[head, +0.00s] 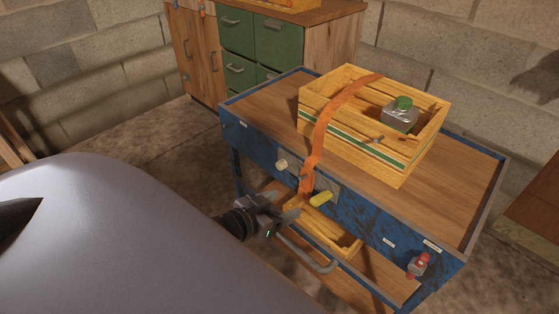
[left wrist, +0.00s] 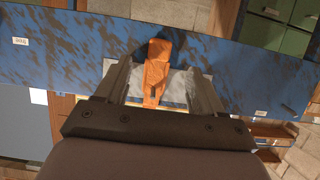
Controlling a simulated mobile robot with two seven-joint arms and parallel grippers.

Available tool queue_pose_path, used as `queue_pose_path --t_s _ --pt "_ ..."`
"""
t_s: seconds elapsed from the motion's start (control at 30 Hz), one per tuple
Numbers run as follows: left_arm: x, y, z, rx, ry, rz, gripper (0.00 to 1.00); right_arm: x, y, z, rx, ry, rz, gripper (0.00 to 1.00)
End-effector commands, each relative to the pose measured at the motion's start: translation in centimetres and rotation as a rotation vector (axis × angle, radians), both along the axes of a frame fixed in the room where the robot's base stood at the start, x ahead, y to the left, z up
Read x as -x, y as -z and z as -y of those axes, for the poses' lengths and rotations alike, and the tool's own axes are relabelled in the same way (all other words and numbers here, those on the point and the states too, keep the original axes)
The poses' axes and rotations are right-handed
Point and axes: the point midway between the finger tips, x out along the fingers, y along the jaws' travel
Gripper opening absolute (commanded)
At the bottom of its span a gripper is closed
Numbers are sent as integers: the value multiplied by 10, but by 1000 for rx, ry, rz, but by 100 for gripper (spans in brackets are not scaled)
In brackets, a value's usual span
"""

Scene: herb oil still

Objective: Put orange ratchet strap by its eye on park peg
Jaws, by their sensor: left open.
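The orange ratchet strap (head: 327,125) lies over the wooden crate and hangs down the blue front of the table. Its lower end hangs in front of a grey plate on that front. My left gripper (head: 292,208) is open at this lower end. In the left wrist view the strap end (left wrist: 157,70) shows between the two open fingers, apart from both; I cannot tell how deep it sits between them. A pale round peg (head: 282,164) stands out of the table front, left of the strap; I cannot tell whether it is the park peg. My right gripper is not in view.
The wooden crate (head: 350,140) on the table holds a metal can with a green cap (head: 400,113). A yellow handle (head: 320,198) is right of the strap end. A wooden tray (head: 345,243) and a grey bar (head: 310,262) are below. A red fitting (head: 418,264) is at the right.

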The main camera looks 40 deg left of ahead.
Motion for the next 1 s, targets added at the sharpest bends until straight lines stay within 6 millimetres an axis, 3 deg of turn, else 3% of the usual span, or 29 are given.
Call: queue_pose_path --t_s 0.6,1.0 --pt "-60 25 4 1 0 2 68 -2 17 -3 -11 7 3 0" --pt "-66 27 4 1 0 1 68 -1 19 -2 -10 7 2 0"
